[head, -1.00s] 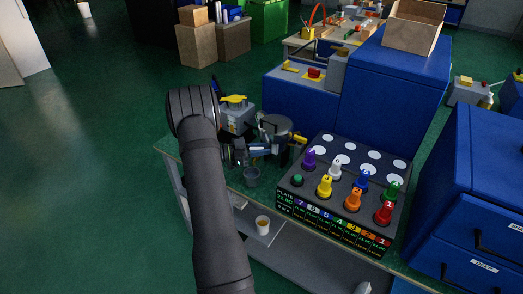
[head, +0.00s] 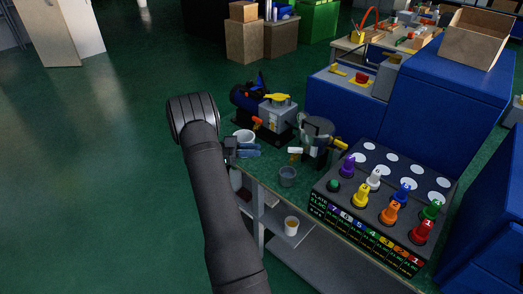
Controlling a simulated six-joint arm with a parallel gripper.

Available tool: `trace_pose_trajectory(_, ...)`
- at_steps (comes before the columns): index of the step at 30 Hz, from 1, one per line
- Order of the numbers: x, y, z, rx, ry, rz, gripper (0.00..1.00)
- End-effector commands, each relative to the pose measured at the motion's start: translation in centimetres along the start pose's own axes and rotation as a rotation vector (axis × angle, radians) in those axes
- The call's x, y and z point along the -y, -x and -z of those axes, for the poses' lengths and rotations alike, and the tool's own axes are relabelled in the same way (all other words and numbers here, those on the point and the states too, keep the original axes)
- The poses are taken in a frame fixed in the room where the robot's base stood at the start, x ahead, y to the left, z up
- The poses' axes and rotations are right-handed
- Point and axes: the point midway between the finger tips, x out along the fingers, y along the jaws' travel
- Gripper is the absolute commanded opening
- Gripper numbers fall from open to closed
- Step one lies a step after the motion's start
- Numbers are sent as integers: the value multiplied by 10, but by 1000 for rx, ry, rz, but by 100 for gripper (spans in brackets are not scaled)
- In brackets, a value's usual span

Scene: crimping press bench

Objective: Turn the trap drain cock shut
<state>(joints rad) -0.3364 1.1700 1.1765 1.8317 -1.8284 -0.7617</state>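A grey cylindrical vessel (head: 317,132), which looks like the trap, stands on the green bench in the head view. A small white and orange fitting (head: 295,152) sits low on its left side and may be the drain cock. Its turn position is too small to read. A yellow handle (head: 340,143) sticks out at the vessel's right. My gripper (head: 258,150), with blue fingers, is left of the white fitting with a gap in the picture. Whether its fingers are apart is unclear.
A grey cup (head: 287,176) stands in front of the vessel, and a white cup (head: 243,136) is behind my gripper. A pump with a yellow-topped grey box (head: 278,113) stands behind. A rack of coloured numbered knobs (head: 385,200) fills the right. A cup (head: 291,225) is on the lower shelf.

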Motion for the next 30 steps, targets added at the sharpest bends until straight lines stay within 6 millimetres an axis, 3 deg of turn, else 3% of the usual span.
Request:
trace_pose_trajectory(9,0,3,0,0,0,0,23)
trace_pose_trajectory(12,0,2,2,9,-1,-4,35)
trace_pose_trajectory(14,1,0,8,34,-2,-16,35)
trace_pose_trajectory(22,8,-19,73,399,-5,-116,35)
trace_pose_trajectory(30,12,-21,132,730,-34,-104,35)
